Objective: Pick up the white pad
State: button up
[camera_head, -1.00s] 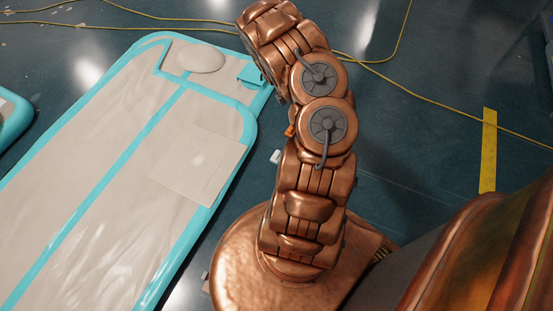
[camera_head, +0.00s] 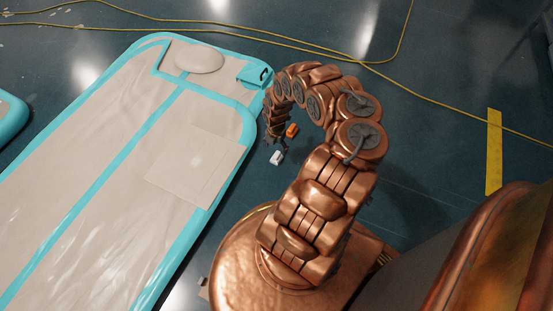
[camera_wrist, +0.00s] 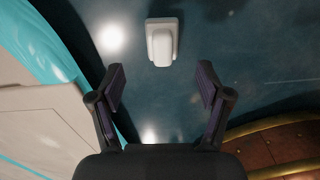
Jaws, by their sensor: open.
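The white pad (camera_head: 277,157) is a small pale block lying on the dark floor, just right of the inflatable track. In the wrist view the white pad (camera_wrist: 162,42) is near the top centre, a flat base with a narrower raised part. My gripper (camera_wrist: 161,85) is open and empty, its two dark fingers spread apart. The pad lies ahead of the fingertips, roughly in line with the gap between them, and is not between them. In the head view my gripper (camera_head: 274,140) points down beside the track, close to the pad; its fingers are small and partly unclear there.
A beige inflatable track (camera_head: 100,160) with turquoise edges fills the left. A small orange object (camera_head: 292,130) shows near my arm, beyond the pad. A yellow cable (camera_head: 330,52) runs across the floor behind. A yellow strip (camera_head: 494,150) lies at the right. Floor around the pad looks clear.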

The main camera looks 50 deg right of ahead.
aim_at(277, 154)
jog(key=shift+s+d+f+b, duration=0.1)
jog(key=shift+s+f+b, duration=0.05)
jog(key=shift+f+b, duration=3.2)
jog(key=shift+f+p, duration=0.4)
jog(key=shift+p, duration=0.15)
jog(key=c, duration=1.2)
jog(key=shift+r, duration=0.15)
jog(key=shift+c, duration=0.2)
notch_tip(277, 154, up, 3)
jog(key=p, duration=0.2)
jog(key=shift+p, duration=0.4)
jog(key=shift+r+p, duration=0.45)
jog(key=shift+r, duration=0.05)
jog(key=s+p, duration=0.2)
jog(key=s, duration=0.3)
jog(key=s+p, duration=0.2)
jog(key=s, duration=0.3)
jog(key=s+d+p, duration=0.1)
jog(key=s+p, duration=0.1)
jog(key=s, duration=0.4)
jog(key=shift+r, duration=0.35)
